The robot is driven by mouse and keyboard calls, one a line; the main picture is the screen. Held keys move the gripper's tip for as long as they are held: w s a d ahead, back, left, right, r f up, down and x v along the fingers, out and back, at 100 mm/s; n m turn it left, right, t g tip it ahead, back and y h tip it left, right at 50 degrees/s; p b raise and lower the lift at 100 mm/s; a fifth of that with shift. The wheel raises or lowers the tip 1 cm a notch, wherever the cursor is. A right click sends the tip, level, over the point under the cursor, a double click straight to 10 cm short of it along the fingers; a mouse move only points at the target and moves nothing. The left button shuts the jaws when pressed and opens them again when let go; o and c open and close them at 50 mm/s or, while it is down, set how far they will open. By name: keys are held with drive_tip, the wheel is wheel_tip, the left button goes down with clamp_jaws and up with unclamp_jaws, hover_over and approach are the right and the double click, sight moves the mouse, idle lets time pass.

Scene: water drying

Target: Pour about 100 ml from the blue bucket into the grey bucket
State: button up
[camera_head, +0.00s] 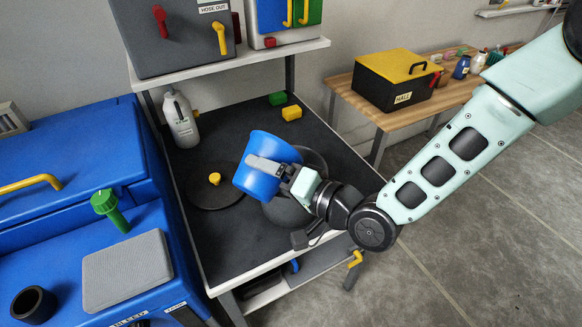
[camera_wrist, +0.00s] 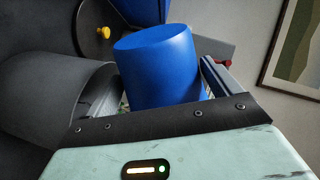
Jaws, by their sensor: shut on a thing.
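The blue bucket (camera_head: 264,150) is held up over the dark bench, tilted in the head view. In the wrist view the blue bucket (camera_wrist: 157,68) fills the middle, with its closed round end showing. My gripper (camera_head: 268,170) is shut on its side. The grey bucket (camera_head: 284,212) stands on the bench below and behind the blue bucket, partly hidden by it and by my gripper. In the wrist view the grey bucket (camera_wrist: 75,100) is large at the left, close to the blue bucket. No water stream is visible, and the contents of both buckets are hidden.
A round dark lid with a yellow knob (camera_head: 214,179) lies left of the buckets. A grey jug (camera_head: 180,120) stands at the back left; yellow (camera_head: 291,113) and green (camera_head: 277,98) blocks lie at the back. A shelf (camera_head: 230,60) overhangs the bench's rear.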

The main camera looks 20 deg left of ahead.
sight(274, 196)
drive_tip(key=shift+w, duration=0.1)
idle(0.6)
drive_tip(key=shift+f+b, duration=0.1)
drive_tip(key=shift+b, duration=0.2)
drive_tip(key=f+n+b, duration=0.1)
drive_tip(key=b, duration=0.1)
drive_tip(key=s+f+n+b, duration=0.1)
drive_tip(key=b, duration=0.1)
drive_tip(key=shift+a, duration=0.1)
drive_tip(key=shift+f+n+t+b, duration=0.1)
drive_tip(key=shift+n+t+b, duration=0.2)
drive_tip(key=shift+n+b, duration=0.8)
drive_tip(key=shift+s+f+n+b, duration=0.15)
drive_tip(key=shift+s+n+b, duration=0.05)
drive_tip(key=shift+n+b, duration=0.25)
drive_tip(key=shift+r, duration=0.3)
drive_tip(key=shift+s+a+f+n+b, duration=0.1)
drive_tip(key=shift+s+f+n+b, duration=0.2)
drive_tip(key=shift+n+b, duration=0.2)
